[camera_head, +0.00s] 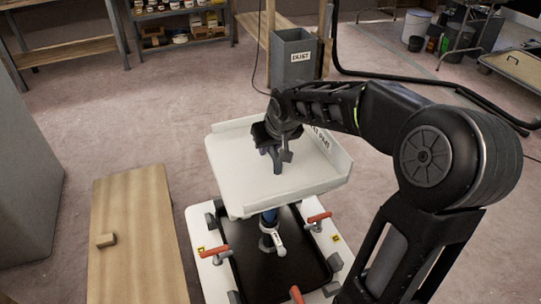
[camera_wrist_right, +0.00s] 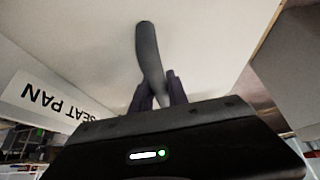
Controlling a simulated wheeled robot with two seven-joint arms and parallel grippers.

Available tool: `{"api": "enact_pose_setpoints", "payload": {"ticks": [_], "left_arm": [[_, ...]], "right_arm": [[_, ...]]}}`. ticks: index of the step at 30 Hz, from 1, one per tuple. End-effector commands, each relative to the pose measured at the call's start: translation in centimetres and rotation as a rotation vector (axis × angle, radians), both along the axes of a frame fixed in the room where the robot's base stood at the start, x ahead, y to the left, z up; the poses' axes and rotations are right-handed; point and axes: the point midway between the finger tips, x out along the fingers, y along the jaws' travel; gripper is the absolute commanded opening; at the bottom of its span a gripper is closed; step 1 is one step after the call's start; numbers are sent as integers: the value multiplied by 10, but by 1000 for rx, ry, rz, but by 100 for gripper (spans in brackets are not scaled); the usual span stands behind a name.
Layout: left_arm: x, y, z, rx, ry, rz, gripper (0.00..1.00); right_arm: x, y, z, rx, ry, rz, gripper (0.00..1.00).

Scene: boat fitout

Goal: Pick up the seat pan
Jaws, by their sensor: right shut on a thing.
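The seat pan (camera_head: 237,182) is a white tray-like panel with raised side flanges. It is in the middle of the head view, above the white fixture (camera_head: 208,278) with the black recess. My right gripper (camera_head: 279,165) comes down on it from above and is shut on its dark upright handle. In the right wrist view the handle (camera_wrist_right: 149,55) runs up from between the fingers (camera_wrist_right: 158,92), and a "SEAT PAN" label (camera_wrist_right: 50,104) shows on the flange. The pan hides the far part of the fixture. My left gripper is not in view.
Red-handled clamps (camera_head: 216,251) stand around the fixture, with a blue and white post (camera_head: 270,232) under the pan. A wooden bench (camera_head: 133,240) with a small block (camera_head: 106,240) is at left. A grey "DUST" bin (camera_head: 293,57) stands behind. Floor at left rear is clear.

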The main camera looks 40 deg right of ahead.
Motion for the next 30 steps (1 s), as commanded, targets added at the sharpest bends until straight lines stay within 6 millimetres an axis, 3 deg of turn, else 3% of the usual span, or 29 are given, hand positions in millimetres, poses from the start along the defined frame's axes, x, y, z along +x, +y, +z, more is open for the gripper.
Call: {"api": "enact_pose_setpoints", "payload": {"ticks": [10, 24, 30], "left_arm": [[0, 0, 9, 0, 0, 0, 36], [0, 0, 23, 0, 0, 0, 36], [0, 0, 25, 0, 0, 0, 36]], "right_arm": [[2, 0, 15, -3, -7, 1, 0], [2, 0, 94, -3, -9, 0, 0], [1, 0, 107, -2, -5, 0, 0]]}}
